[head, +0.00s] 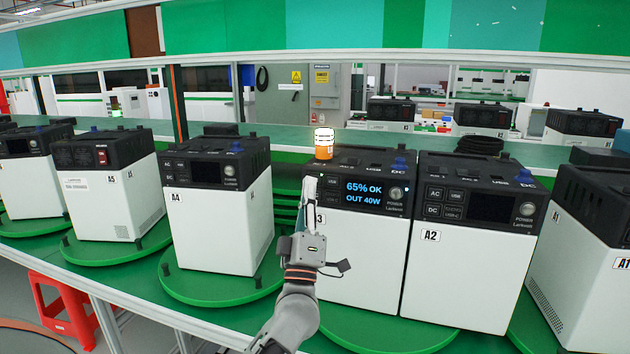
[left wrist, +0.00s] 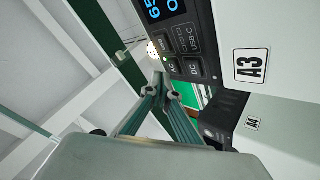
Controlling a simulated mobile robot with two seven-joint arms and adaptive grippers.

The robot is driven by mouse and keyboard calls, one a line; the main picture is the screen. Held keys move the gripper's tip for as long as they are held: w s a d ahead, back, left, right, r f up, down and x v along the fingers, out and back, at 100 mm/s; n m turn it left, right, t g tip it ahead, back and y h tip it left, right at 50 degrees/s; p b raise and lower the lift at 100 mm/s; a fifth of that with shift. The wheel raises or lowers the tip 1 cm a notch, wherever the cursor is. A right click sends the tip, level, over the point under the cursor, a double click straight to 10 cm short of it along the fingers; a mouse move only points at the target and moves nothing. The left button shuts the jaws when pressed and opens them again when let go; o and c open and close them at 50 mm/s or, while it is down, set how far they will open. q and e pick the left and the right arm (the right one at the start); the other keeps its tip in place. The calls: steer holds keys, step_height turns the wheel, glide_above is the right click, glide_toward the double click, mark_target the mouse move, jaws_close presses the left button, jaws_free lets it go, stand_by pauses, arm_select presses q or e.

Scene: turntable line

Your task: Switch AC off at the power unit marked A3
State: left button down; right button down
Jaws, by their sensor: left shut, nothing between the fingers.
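The power unit marked A3 (head: 361,245) is white with a black top panel. Its lit screen (head: 364,193) reads 65% OK, OUT 40W. My left gripper (head: 309,186) is shut and empty, upright in front of the panel's left side, hiding part of the A3 label and some buttons. In the left wrist view the A3 label (left wrist: 251,66) is clear. The AC button (left wrist: 172,67) shows beside the DC button (left wrist: 194,68), with a small green light near AC. The fingertips (left wrist: 161,88) are close to the AC button; I cannot tell whether they touch. My right gripper is out of view.
Unit A2 (head: 462,255) stands close on the right, its screen dark. Unit A4 (head: 214,222) stands on a green turntable to the left, with a gap between. A red stool (head: 68,308) is at the lower left.

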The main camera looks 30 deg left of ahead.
arm_select(q)
steer(key=shift+w, duration=0.1)
stand_by(0.7)
steer(key=shift+w+a, duration=0.1)
steer(key=shift+w, duration=0.2)
steer(key=shift+w+a, duration=0.1)
steer(key=shift+w, duration=0.25)
stand_by(0.6)
steer(key=shift+s, duration=0.15)
stand_by(0.3)
steer(key=shift+s+d+p, duration=0.2)
steer(key=shift+s+p, duration=0.4)
